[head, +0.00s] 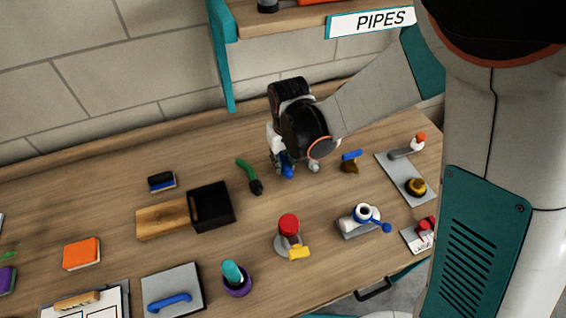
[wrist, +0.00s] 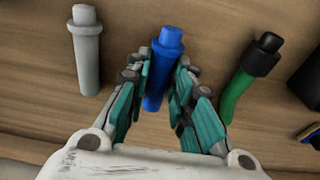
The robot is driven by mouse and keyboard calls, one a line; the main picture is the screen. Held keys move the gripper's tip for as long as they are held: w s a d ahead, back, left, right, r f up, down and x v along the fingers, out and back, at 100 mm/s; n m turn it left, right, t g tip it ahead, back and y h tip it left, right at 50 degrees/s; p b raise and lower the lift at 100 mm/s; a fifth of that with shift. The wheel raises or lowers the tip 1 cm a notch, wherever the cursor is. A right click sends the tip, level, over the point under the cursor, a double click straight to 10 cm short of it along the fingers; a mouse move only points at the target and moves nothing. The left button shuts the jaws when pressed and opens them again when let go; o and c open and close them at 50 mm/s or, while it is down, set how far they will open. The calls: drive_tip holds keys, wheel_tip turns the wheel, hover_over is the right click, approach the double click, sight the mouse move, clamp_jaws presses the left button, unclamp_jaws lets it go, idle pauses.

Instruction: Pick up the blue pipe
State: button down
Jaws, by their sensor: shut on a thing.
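The blue pipe (wrist: 160,68) stands out between the two fingers of my gripper (wrist: 160,95) in the wrist view. The fingers are shut on it, one on each side. In the head view the blue pipe (head: 287,166) shows as a small patch below my gripper (head: 281,163), over the back of the wooden table. Most of the pipe is hidden there by the gripper. I cannot tell whether the pipe still touches the table.
A white pipe (wrist: 86,50) lies left of the gripper in the wrist view, and a green pipe with a black end (wrist: 250,75) lies right. In the head view, a blue and brown item (head: 350,160) is close by. A shelf labelled PIPES (head: 371,22) hangs above the table (head: 330,215).

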sight(284, 161)
drive_tip(key=shift+r+p, duration=1.95)
drive_tip(key=shift+r, duration=1.3)
drive_tip(key=shift+w+f, duration=0.1)
drive_tip(key=shift+f, duration=0.05)
